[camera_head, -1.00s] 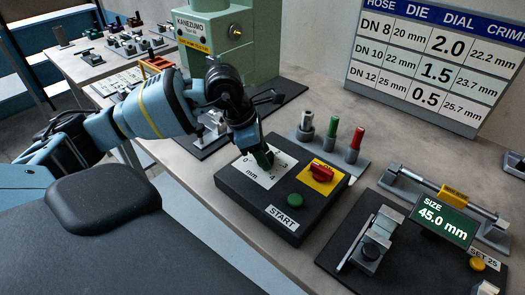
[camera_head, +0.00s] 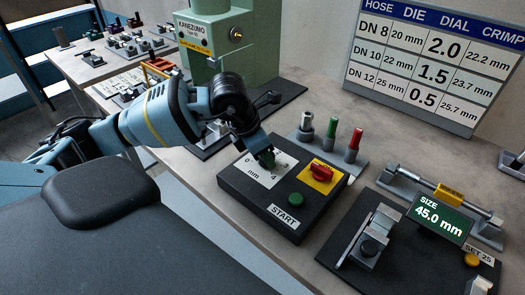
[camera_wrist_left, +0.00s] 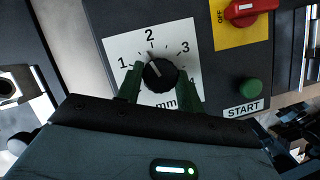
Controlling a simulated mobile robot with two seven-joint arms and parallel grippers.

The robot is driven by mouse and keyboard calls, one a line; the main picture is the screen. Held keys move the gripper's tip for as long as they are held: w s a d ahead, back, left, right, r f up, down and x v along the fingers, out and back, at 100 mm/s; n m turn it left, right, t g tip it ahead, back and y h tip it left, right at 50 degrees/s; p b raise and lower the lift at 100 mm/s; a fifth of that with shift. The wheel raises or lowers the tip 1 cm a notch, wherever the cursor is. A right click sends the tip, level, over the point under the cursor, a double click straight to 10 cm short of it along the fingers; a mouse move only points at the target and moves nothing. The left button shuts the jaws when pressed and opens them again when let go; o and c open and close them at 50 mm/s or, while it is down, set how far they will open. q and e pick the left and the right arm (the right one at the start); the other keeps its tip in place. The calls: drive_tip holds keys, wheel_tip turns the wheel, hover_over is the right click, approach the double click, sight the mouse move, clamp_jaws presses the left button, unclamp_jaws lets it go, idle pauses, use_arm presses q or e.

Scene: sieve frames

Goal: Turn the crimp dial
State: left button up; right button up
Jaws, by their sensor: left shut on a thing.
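The crimp dial is a black round knob (camera_wrist_left: 160,76) on a white scale plate (camera_wrist_left: 118,40) marked in mm, with 1, 2 and 3 readable in the left wrist view. Its white pointer line points close to the 2, slightly to the 1 side. My left gripper (camera_wrist_left: 159,86) is shut on the knob, with one green finger on each side. In the head view my left gripper (camera_head: 266,160) covers the knob and part of the scale. My right gripper is in neither view.
The black control box (camera_head: 240,203) also carries a red switch (camera_head: 321,173) on yellow and a green START button (camera_head: 295,200). Coloured pegs (camera_head: 332,138) stand behind it. A chart (camera_head: 430,65) stands at the back. A display (camera_head: 442,216) reading 45.0 mm is at right.

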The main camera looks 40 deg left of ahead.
use_arm(q)
drive_tip(key=shift+n+t+y, duration=0.3)
drive_tip(key=shift+n, duration=0.7)
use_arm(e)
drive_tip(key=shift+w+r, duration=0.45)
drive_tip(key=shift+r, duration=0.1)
use_arm(q)
drive_tip(key=shift+p, duration=0.3)
drive_tip(key=o, duration=1)
drive_tip(key=d+v, duration=0.1)
drive_tip(key=v, duration=0.6)
drive_tip(key=shift+a+r, duration=0.45)
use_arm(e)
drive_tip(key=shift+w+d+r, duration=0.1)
use_arm(q)
drive_tip(key=shift+s, duration=0.15)
